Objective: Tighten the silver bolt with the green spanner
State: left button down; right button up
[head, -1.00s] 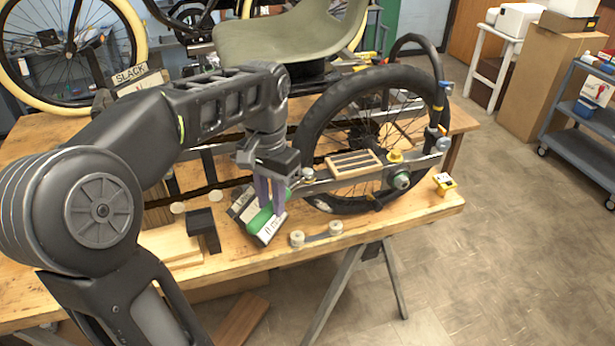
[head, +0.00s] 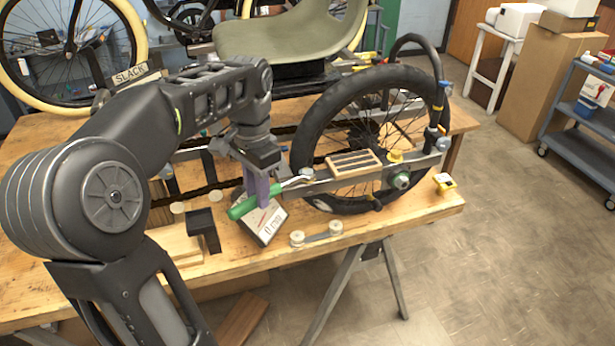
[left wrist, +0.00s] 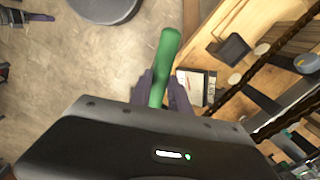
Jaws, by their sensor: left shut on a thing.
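My left gripper (head: 258,196) is shut on the green spanner (head: 241,209), its purple fingers around the handle above the workbench's front part. The handle's free end points left. A silvery shaft runs right from the fingers toward the trike frame's rail. The silver bolt (head: 306,173) appears as a small silvery round piece at the rail's left end. The spanner's head lies close to it, but I cannot tell whether it is seated on it. In the left wrist view, the green handle (left wrist: 167,55) sticks out between the fingers; the bolt is not clearly seen there. My right gripper is not in view.
A wheel (head: 315,115) with a black tyre stands behind the rail. A black block (head: 203,230) and a small link with pale rollers (head: 318,237) lie on the workbench (head: 340,245).

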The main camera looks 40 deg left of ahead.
pick_arm(q)
jog(key=a+m, duration=0.1)
jog(key=w+a+m, duration=0.1)
jog(key=a, duration=0.1)
jog(key=shift+r, duration=0.1)
dwell(0.5)
jog(key=shift+s+d, duration=0.1)
jog(key=shift+d, duration=0.15)
jog(key=shift+s+d+n, duration=0.2)
jog(key=shift+d+n, duration=0.3)
jog(key=shift+d, duration=0.15)
jog(key=shift+s+d+n, duration=0.15)
jog(key=shift+d+n, duration=0.35)
jog(key=shift+d, duration=0.1)
jog(key=c, duration=1.7)
grip_release()
jog(key=shift+d, duration=0.1)
jog(key=shift+c, duration=0.2)
grip_shut()
jog(key=shift+s, duration=0.1)
jog(key=shift+r, duration=0.1)
